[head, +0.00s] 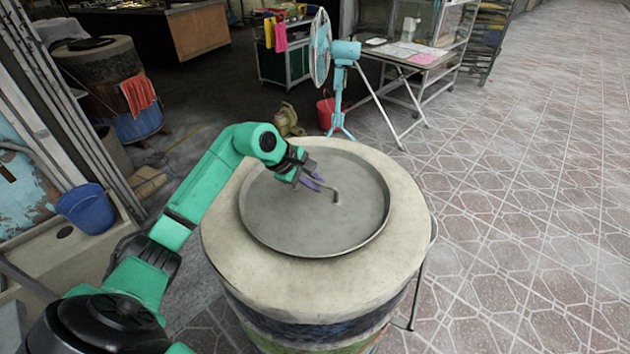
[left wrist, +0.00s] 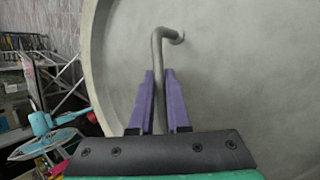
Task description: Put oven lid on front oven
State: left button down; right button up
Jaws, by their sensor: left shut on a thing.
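The front oven (head: 225,237) is a round barrel with a thick pale rim, in the middle of the head view. The grey round oven lid (head: 300,228) lies in the opening at the top, inside the rim. A bent metal handle (head: 335,194) rises from the lid. My left gripper (head: 318,184) reaches over the lid from the left. In the left wrist view its purple fingers (left wrist: 160,100) are shut on the lid's handle (left wrist: 157,55), one on each side. The lid (left wrist: 240,75) fills much of that view. My right gripper is not in view.
Another barrel oven (head: 105,75) with an orange cloth stands at the back left. A blue bucket (head: 86,207) is at the left. A turquoise fan (head: 343,75) and a folding table (head: 410,55) stand behind the front oven. The tiled floor at right is clear.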

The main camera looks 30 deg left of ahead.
pick_arm(q)
jog(key=c, duration=0.9)
grip_release()
jog(key=shift+r, duration=0.1)
jog(key=shift+s+r, duration=0.1)
jog(key=b+v, duration=0.2)
jog(key=v, duration=0.9)
jog(key=shift+s+r, duration=0.25)
jog(key=shift+r, duration=0.05)
jog(key=shift+d, duration=0.1)
